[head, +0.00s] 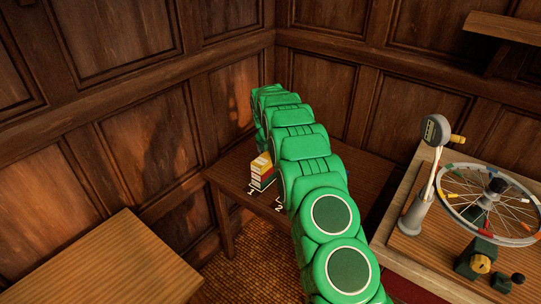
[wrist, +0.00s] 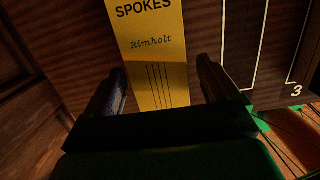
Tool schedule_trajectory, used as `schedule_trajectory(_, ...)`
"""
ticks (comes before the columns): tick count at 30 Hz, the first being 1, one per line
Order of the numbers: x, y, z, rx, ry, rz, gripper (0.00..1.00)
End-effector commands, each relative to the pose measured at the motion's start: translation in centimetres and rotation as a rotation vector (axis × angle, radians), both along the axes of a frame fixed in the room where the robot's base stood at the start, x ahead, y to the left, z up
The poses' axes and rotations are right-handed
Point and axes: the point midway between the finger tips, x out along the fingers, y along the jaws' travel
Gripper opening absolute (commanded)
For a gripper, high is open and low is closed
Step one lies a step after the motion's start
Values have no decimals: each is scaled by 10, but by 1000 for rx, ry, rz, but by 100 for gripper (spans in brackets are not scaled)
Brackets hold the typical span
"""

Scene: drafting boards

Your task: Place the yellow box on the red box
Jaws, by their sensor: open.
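The yellow box (wrist: 155,60), printed "SPOKES" and "Rimholt", shows in the wrist view ahead of my open gripper (wrist: 161,77). Its lower face lies between the two dark fingers, with a gap at the right finger; I cannot tell how deep it sits between them. In the head view a small stack beside the arm shows yellow (head: 262,160) at the top, with a pale band, and red (head: 262,179) lower down. Whether the yellow part rests directly on the red box is too small to tell. My gripper is hidden behind my green arm in the head view.
The stack stands on a dark wooden table (head: 237,172) in the corner, with white marks 1 and 2; the wrist view shows white outlines and a 3. A bench with a spoked wheel (head: 490,200) and gauge stand (head: 425,180) is at right. A wooden board (head: 105,260) is at lower left.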

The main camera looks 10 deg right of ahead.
Motion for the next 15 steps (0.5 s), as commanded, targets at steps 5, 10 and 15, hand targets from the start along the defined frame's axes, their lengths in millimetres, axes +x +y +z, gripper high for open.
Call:
schedule_trajectory(5,0,0,2,0,0,0,88)
schedule_trajectory(10,0,1,13,0,-3,0,88)
schedule_trajectory(15,-3,4,35,0,-1,1,88)
